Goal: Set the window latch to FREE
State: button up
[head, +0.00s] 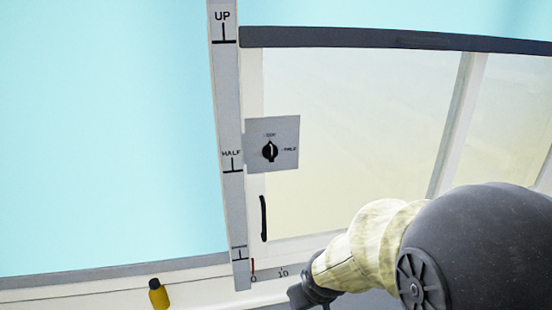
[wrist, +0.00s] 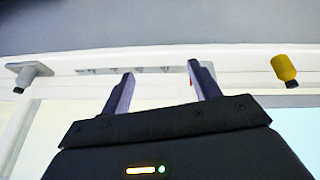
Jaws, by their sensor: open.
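The window latch is a black round knob (head: 270,151) on a grey square plate (head: 287,130) at the window frame's left side. Its white pointer mark stands about upright, toward a small label above. Another small label lies to its right; both are too small to read surely. My gripper (head: 310,293) is low in the head view, below and right of the latch and well apart from it. Its jaws are partly cut off there. In the wrist view my gripper (wrist: 160,78) has two dark fingers spread with nothing between them. The latch is not seen in that view.
A grey vertical strip (head: 228,110) marked UP and HALF runs left of the plate. A black handle (head: 263,218) stands below the latch. A yellow cylinder (head: 158,294) is on the sill, and a grey bracket (wrist: 30,74) shows in the wrist view.

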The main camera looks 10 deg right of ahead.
aim_at(273, 155)
jog(key=w+d+r+n+t, duration=0.3)
jog(key=w+d+r+t, duration=0.1)
jog(key=w+r, duration=0.15)
jog(key=w+r+n+t+y+b, duration=0.1)
jog(key=w+r+n+t+y, duration=0.2)
jog(key=r+n, duration=1.4)
jog(key=t+y, duration=0.4)
jog(key=shift+d+r+n+t+y, duration=0.25)
jog(key=shift+r+n+t+y, duration=0.05)
jog(key=shift+r+n, duration=0.1)
jog(key=shift+w, duration=0.15)
jog(key=p+x, duration=0.4)
jog(key=x, duration=1.3)
jog(key=shift+w, duration=0.15)
